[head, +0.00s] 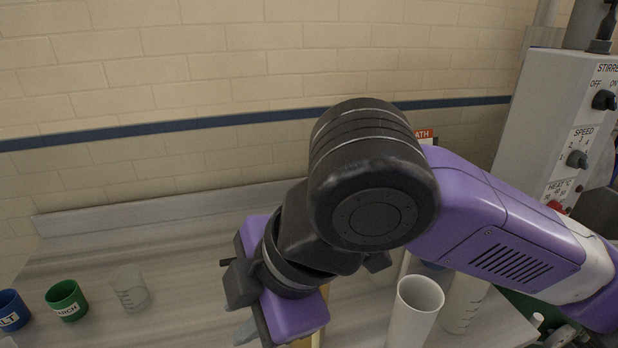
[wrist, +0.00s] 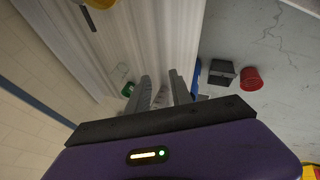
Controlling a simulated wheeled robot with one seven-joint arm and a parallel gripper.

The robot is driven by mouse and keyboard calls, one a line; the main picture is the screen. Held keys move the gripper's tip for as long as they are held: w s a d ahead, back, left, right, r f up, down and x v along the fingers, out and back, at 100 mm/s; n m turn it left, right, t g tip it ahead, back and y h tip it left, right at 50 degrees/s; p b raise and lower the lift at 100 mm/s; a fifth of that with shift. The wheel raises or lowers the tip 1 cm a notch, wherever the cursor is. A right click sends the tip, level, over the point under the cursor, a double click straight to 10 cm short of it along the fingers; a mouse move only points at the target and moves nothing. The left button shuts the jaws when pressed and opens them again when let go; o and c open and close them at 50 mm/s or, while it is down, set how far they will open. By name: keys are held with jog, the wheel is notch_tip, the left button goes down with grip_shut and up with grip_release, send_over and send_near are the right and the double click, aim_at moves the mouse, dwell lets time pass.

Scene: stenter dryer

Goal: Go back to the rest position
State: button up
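My arm crosses the right and middle of the head view. My gripper (head: 248,332) hangs over the grey bench, left of the middle, and is partly hidden by its own wrist. In the wrist view its two grey fingers (wrist: 161,88) stand apart. Nothing is held between them; a clear vessel shows beyond the gap.
A blue cup (head: 12,312), a green cup (head: 67,301) and a clear beaker (head: 130,293) stand at the bench's left. A white cylinder (head: 414,308) stands right of my gripper. A stirrer control box (head: 548,130) is at right. A red bucket (wrist: 250,79) stands on the floor.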

jog(key=w+a+r+m+t+y, duration=0.2)
jog(key=a+r+y, duration=0.5)
jog(key=r, duration=0.1)
jog(key=w+d+r+m+t+y, duration=0.4)
jog(key=d+r+m+t+y, duration=0.15)
jog(key=r+m+t, duration=0.4)
jog(key=s+d+f+m+t+h, duration=0.1)
jog(key=d+f+m+t+h, duration=0.5)
jog(key=d, duration=0.3)
jog(key=d+f+m+t+h, duration=0.3)
jog(key=d+f+m+h, duration=0.35)
jog(key=d+m, duration=0.2)
jog(key=s+d+f+n+g+h, duration=0.1)
jog(key=s+d+f+g, duration=0.3)
jog(key=s+f, duration=0.8)
jog(key=s+d+f+n+g+h, duration=0.1)
jog(key=s+d+f+g+h, duration=0.3)
jog(key=s+d+f, duration=0.3)
jog(key=s+f, duration=0.5)
jog(key=s, duration=0.6)
jog(key=shift+d+h, duration=0.3)
